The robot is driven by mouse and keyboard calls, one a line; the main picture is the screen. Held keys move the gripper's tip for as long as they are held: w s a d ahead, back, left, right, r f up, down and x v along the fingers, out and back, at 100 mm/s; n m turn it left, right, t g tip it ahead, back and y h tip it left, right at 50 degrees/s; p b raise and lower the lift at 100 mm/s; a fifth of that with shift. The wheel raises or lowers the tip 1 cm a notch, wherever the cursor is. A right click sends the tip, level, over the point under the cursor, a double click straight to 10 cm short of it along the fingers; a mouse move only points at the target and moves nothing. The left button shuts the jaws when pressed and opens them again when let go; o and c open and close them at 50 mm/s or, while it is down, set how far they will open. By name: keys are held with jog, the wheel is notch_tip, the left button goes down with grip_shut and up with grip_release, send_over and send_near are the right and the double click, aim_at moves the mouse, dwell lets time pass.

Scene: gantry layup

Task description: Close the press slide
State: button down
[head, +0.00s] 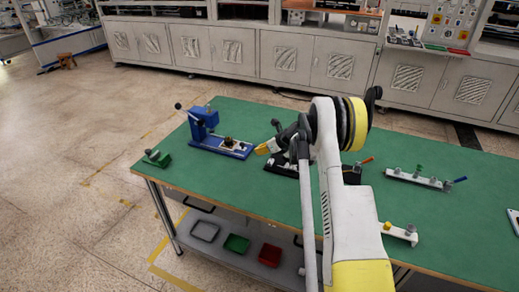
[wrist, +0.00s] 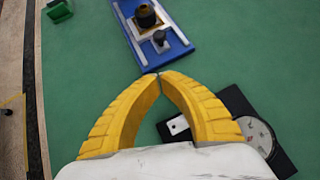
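The blue press (head: 203,122) stands at the left of the green table, with a lever ending in a dark knob. Its blue base (head: 238,153) runs right from the upright. The slide (head: 228,142), carrying a dark round part, sits toward the right end of this base, apart from the upright. In the wrist view the slide's dark part (wrist: 147,17) and a small knob (wrist: 159,38) show on the base; the upright is out of view. My gripper (wrist: 159,75) has its yellow fingertips together, with nothing seen between them. It is just off the base's near end.
A black plate with a grey disc (wrist: 259,135) lies under my right finger. A green clamp-like piece (head: 157,158) is at the table's left corner. A white bar with knobs (head: 418,179) lies at right. The green top left of the base is mostly clear.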

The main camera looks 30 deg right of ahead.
aim_at(242, 150)
jog(key=b+x, duration=0.1)
jog(key=x, duration=0.5)
jog(key=shift+f, duration=0.15)
jog(key=w, duration=0.1)
jog(key=w+a+b, duration=0.1)
jog(key=w, duration=0.1)
jog(key=shift+a, duration=0.1)
jog(key=shift+w+a, duration=0.1)
jog(key=shift+w, duration=0.3)
jog(key=shift+r, duration=0.2)
